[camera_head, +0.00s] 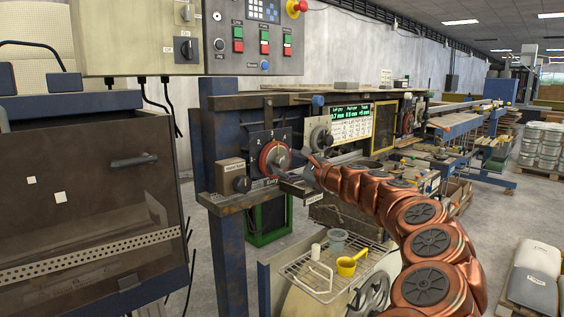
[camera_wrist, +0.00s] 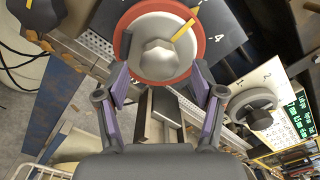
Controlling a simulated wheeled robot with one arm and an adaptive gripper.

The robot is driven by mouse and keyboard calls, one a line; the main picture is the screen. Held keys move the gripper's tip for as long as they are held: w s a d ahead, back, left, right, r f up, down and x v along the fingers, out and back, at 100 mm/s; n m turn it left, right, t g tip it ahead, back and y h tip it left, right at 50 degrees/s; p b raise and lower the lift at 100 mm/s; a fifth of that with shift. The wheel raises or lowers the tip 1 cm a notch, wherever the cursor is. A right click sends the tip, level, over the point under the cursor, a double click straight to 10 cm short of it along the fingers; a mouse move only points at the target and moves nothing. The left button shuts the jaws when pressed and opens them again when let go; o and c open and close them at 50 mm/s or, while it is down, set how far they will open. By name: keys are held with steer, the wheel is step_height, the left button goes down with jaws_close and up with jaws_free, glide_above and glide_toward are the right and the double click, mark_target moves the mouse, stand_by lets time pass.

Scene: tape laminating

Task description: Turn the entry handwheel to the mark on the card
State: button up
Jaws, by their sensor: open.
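The entry handwheel (camera_head: 275,158) has a red rim and a grey hub and sits on a dark dial plate at the left of the machine front. In the wrist view the handwheel (camera_wrist: 158,50) fills the top middle, with a yellow pointer (camera_wrist: 184,30) toward its upper right and a "4" on the plate beside it. My gripper (camera_wrist: 160,80) is open, its two fingers spread at the lower left and lower right of the wheel. I cannot tell whether they touch it. The card (camera_head: 346,136) shows below the green-lettered display; its writing is too small to read.
A second grey knob (camera_wrist: 253,107) on a numbered plate is right of the handwheel. A dark knob on a beige box (camera_head: 234,180) is to its left. A control panel (camera_head: 240,35) hangs above.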

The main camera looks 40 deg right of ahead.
mark_target(285, 164)
steer(key=shift+w, duration=1.6)
steer(key=shift+c, duration=0.2)
steer(key=c, duration=1)
steer(key=shift+a, duration=0.15)
steer(key=shift+c, duration=0.5)
steer(key=shift+f, duration=0.1)
